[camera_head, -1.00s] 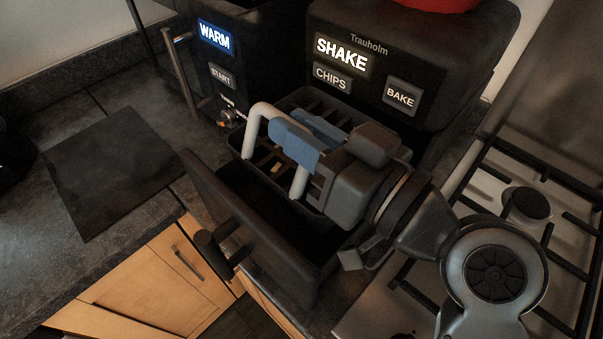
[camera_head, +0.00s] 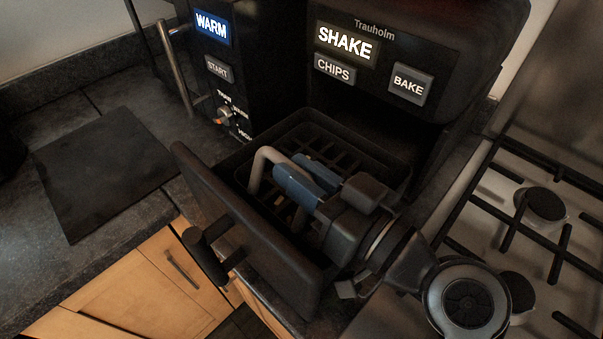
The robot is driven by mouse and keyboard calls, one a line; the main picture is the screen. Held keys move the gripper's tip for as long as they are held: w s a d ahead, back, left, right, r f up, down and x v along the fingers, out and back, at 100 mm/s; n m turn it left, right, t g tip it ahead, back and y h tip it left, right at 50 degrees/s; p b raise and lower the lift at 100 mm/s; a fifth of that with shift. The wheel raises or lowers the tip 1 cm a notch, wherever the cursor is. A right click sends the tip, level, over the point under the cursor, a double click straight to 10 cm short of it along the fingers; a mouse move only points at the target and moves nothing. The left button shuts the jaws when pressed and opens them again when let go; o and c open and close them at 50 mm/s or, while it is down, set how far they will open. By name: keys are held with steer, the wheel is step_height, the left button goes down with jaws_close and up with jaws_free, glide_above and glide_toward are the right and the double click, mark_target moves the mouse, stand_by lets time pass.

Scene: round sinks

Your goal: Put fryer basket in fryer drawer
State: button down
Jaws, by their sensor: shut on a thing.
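The fryer drawer (camera_head: 235,225) is pulled out from the black fryer (camera_head: 410,60), its front panel with a round handle facing the lower left. The dark slotted fryer basket (camera_head: 335,150) sits down inside the drawer. Its pale looped handle (camera_head: 262,165) rises at the left of my gripper. My gripper (camera_head: 300,180), with blue finger pads, is shut on this handle, low over the drawer. My gripper and arm hide the basket's near right part, so I cannot tell whether it rests on the drawer floor.
A gas hob (camera_head: 540,210) with black grates lies to the right. A second black appliance (camera_head: 225,60) with a metal handle stands at the back left. A dark flat mat (camera_head: 105,170) lies on the left counter. Wooden cupboards (camera_head: 150,285) are below.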

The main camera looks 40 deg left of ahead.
steer(key=shift+f, duration=0.15)
steer(key=c, duration=1)
jaws_free()
steer(key=shift+r, duration=0.25)
steer(key=s+d+b, duration=0.1)
steer(key=d+b, duration=0.2)
steer(key=d, duration=0.9)
steer(key=shift+f, duration=0.15)
